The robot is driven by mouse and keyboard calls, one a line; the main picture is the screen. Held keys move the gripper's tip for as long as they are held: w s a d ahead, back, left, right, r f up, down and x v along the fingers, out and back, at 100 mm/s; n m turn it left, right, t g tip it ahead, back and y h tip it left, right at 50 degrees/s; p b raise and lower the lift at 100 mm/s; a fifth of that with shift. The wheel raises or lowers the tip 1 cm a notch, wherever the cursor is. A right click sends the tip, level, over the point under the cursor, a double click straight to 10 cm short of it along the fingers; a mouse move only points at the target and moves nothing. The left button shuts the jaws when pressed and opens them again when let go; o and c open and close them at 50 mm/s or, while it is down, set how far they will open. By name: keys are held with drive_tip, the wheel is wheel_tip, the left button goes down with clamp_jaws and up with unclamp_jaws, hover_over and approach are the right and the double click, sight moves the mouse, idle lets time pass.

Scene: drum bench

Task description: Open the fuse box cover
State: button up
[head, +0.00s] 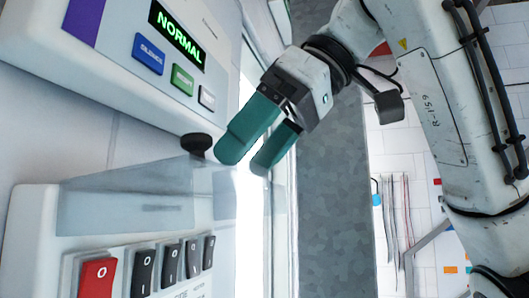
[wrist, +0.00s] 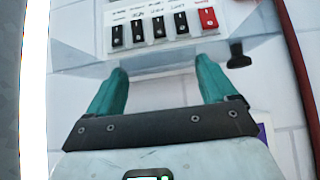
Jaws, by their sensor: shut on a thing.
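The fuse box (head: 35,215) is a white housing at the lower left of the head view, with a red switch (head: 97,275) and several black switches. Its clear, greyish cover (head: 130,200) stands out from the housing above the switches, so it is at least partly raised. My gripper (head: 246,162) has its teal fingers at the cover's outer edge. In the wrist view the fingers (wrist: 162,76) stand wide apart with their tips at the clear cover (wrist: 165,58), and the switches show beyond it. The exact contact is hard to see.
A black knob (head: 195,143) sits close to the cover; it also shows in the wrist view (wrist: 238,56). Above is a white panel (head: 110,75) with a green "NORMAL" display and coloured buttons.

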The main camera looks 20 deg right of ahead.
drive_tip(key=shift+f, duration=0.15)
drive_tip(key=o, duration=1.3)
drive_tip(key=shift+w+a, duration=0.1)
drive_tip(key=shift+a, duration=0.05)
drive_tip(key=b+v, duration=0.1)
drive_tip(key=v, duration=1)
